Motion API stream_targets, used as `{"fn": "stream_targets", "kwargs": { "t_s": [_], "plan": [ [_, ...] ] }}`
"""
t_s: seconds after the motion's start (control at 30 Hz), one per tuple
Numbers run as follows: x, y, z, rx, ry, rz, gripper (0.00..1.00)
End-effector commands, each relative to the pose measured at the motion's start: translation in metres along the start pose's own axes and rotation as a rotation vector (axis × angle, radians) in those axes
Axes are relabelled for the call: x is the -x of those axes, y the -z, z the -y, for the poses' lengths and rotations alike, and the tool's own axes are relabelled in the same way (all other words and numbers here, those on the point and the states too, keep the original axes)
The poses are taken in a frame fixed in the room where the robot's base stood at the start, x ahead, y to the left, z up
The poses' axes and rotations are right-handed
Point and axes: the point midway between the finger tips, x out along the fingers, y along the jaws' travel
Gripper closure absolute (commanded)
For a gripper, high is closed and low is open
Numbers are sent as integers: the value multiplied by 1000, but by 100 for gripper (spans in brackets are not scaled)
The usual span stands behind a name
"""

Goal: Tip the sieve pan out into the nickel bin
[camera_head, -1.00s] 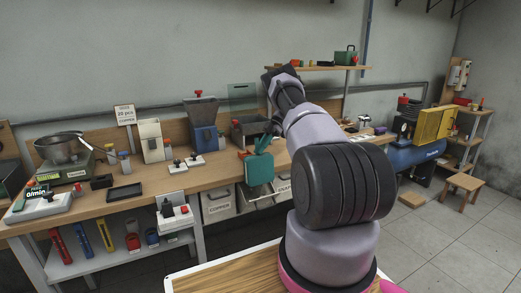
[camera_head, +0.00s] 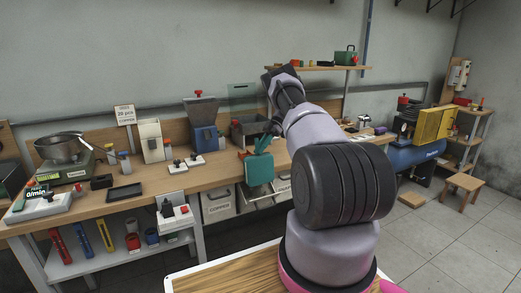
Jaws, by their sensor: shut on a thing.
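My gripper (camera_head: 264,144) is at the end of my arm, over the front edge of the bench, and is partly hidden by my wrist. It is shut on a flat, square teal thing (camera_head: 259,170), which looks like the sieve pan, stood steeply on edge. It is in front of and above pale bins under the bench. The left bin (camera_head: 218,208) has a label that seems to read copper. Another labelled bin (camera_head: 283,186) shows to the right, partly behind my arm. I cannot make out which bin is nickel, nor any contents of the pan.
The bench (camera_head: 215,174) carries a scale with a metal bowl (camera_head: 62,146), a blue hopper machine (camera_head: 204,136) and a dark open box (camera_head: 247,131). A blue compressor (camera_head: 412,156) and a stool (camera_head: 464,184) stand right. The floor at right is mostly clear.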

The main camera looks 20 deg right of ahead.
Motion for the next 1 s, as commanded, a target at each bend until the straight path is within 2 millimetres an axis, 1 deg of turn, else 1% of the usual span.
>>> {"fn": "stream_targets", "kwargs": {
  "t_s": [0.5,1.0],
  "plan": [
    [2,3,0,1,-1,0,100],
    [30,36,8,1,-1,1,100]
  ]
}}
